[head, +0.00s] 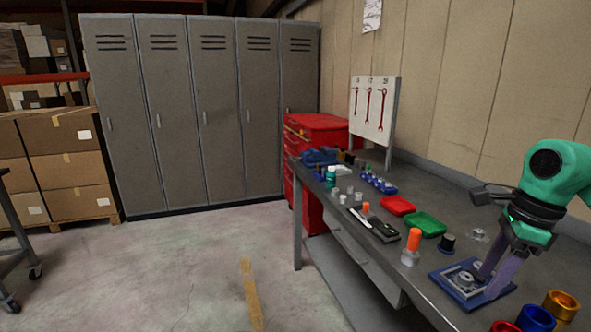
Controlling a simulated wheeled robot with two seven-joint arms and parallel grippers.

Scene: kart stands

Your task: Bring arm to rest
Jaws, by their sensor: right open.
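My right gripper (495,278) hangs at the end of my green right arm on the right side of the head view. Its fingers point down over a blue tray (454,290) with grey metal parts in it, on the workbench. The jaws are open. I cannot tell whether the fingertips touch the tray or the parts. My left arm and gripper are not in view.
The grey workbench (462,217) runs along the right wall. Near my gripper stand an orange-topped bottle (412,246), a green tray (427,224), a red tray (398,205), a blue cup (536,318) and a gold cup (561,304). Open floor (190,270) lies left.

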